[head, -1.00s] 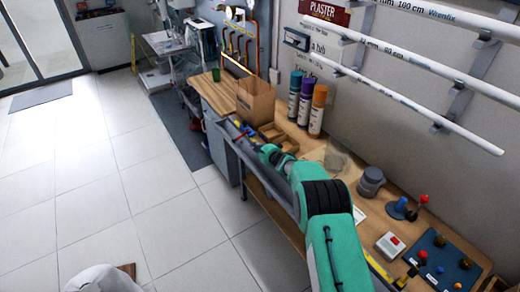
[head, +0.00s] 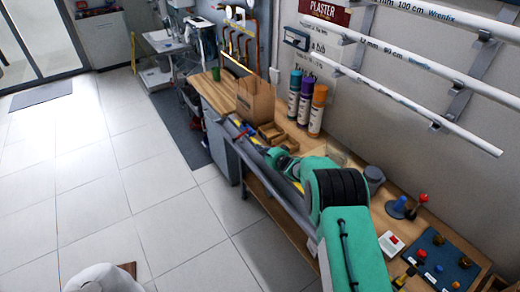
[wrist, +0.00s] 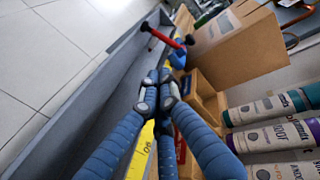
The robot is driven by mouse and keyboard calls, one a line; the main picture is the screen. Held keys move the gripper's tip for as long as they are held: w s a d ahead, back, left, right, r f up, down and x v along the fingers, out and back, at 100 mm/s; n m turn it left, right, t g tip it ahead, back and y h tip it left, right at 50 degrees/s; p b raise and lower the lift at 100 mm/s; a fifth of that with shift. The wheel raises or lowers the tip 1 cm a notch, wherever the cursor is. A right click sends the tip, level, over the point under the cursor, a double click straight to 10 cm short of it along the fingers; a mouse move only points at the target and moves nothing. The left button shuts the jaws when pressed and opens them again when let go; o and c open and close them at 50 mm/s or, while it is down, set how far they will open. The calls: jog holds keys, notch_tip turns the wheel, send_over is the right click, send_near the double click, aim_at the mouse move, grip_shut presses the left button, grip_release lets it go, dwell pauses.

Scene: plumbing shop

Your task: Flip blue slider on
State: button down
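I cannot pick out a blue slider for certain. A dark blue control panel (head: 449,254) lies at the near right end of the bench in the head view, with several coloured knobs. A blue-knobbed control (head: 397,208) stands behind it. Another small blue piece (wrist: 177,59) lies beyond my fingertips in the wrist view, by a red bar with dark ends (wrist: 162,38). My gripper (wrist: 157,91) has its blue fingers together with nothing visible between them. It hangs over the bench's front edge, far from the panel; my arm covers part of the bench.
A cardboard box (head: 256,101) and a small wooden tray (head: 272,136) stand beyond my gripper. Several upright canisters (head: 317,110) stand by the wall. A red-knobbed lever (head: 423,199) and a white box with a red button (head: 391,244) are near the panel. White pipes (head: 420,107) run along the wall.

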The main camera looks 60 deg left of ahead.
jog(key=shift+s+a, duration=0.1)
jog(key=s+a+t+y+b, duration=0.1)
jog(key=s+a+r+m+t+b, duration=0.1)
jog(key=s+a+b, duration=0.1)
jog(key=s+a+r+m+t+y+b, duration=0.1)
jog(key=s+a, duration=0.1)
jog(key=shift+s+a+r+t+y, duration=0.1)
jog(key=shift+s+t+y, duration=0.05)
jog(key=shift+t+y, duration=0.15)
jog(key=s+d+f+m+t+h+b, duration=0.3)
jog(key=m+t+b, duration=0.3)
jog(key=t, duration=0.3)
jog(key=shift+s+d+f+m+h, duration=0.25)
jog(key=shift+s+f+m+h, duration=0.3)
jog(key=shift+f, duration=0.25)
jog(key=shift+w+a, duration=0.15)
jog(key=shift+w, duration=0.05)
